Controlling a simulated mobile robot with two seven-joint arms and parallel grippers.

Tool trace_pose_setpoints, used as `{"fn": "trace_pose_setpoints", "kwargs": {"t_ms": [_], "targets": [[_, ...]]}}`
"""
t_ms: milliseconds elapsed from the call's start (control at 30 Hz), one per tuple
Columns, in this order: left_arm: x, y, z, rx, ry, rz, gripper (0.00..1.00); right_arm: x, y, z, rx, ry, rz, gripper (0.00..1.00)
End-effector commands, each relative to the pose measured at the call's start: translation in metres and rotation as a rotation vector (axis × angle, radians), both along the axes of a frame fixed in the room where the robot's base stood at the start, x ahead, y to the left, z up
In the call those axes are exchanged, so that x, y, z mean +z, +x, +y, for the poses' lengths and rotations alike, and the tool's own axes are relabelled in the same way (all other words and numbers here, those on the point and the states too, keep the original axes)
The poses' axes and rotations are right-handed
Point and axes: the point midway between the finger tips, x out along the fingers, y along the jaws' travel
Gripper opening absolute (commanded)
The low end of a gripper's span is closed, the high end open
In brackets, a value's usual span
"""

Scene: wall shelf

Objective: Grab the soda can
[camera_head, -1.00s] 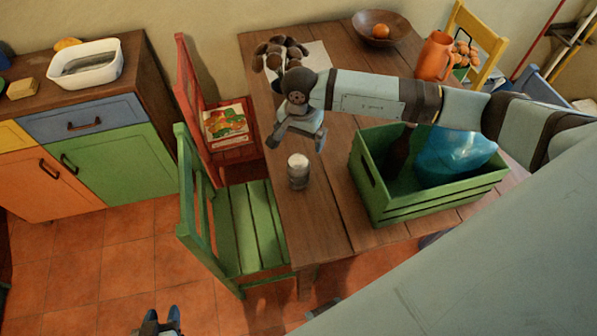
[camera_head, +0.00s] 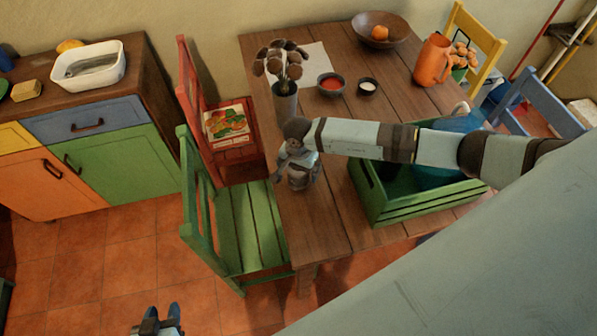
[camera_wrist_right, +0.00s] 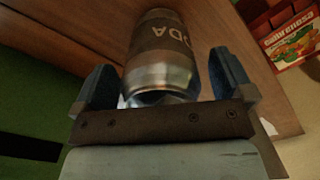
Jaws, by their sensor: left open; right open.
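The soda can (camera_head: 298,181) stands near the left edge of the wooden table, partly hidden in the head view by my right gripper (camera_head: 299,166). In the right wrist view the silver and brown soda can (camera_wrist_right: 160,58), with "ODA" lettering, lies between the two blue fingers of my right gripper (camera_wrist_right: 166,82). The fingers are open, one on each side of the can, with a gap showing at both sides. My left gripper (camera_head: 161,318) is at the bottom edge of the head view, over the floor, open and empty.
A green crate (camera_head: 420,208) with a blue item stands right of the can under my right arm. A grey vase (camera_head: 284,100) of brown flowers and bowls (camera_head: 331,84) stand behind. A green chair (camera_head: 245,225) is at the table's left side.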

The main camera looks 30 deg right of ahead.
Motion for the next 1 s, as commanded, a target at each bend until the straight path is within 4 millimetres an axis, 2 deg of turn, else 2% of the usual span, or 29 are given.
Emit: {"fn": "trace_pose_setpoints", "kwargs": {"t_ms": [133,167,367,400,767,867,1000], "targets": [[0.0,0.0,0.0,0.0,0.0,0.0,0.43,0.0,0.0,0.0,0.0,0.001,-0.001,0.99],[0.0,0.0,0.0,0.0,0.0,0.0,0.43,0.0,0.0,0.0,0.0,0.001,-0.001,0.95],[0.0,0.0,0.0,0.0,0.0,0.0,0.43,0.0,0.0,0.0,0.0,0.0,0.0,0.49],[0.0,0.0,0.0,0.0,0.0,0.0,0.43,0.0,0.0,0.0,0.0,0.001,-0.001,0.47],[-0.001,0.0,0.0,0.0,0.0,0.0,0.43,0.005,0.001,0.0,0.0,0.0,-0.001,0.47],[-0.002,0.0,0.0,0.0,0.0,-0.001,0.43,0.014,0.002,0.0,0.001,0.001,-0.004,0.47],[-0.005,0.0,0.0,0.0,0.0,-0.001,0.43,0.039,0.002,0.0,0.002,0.001,-0.006,0.47]]}}
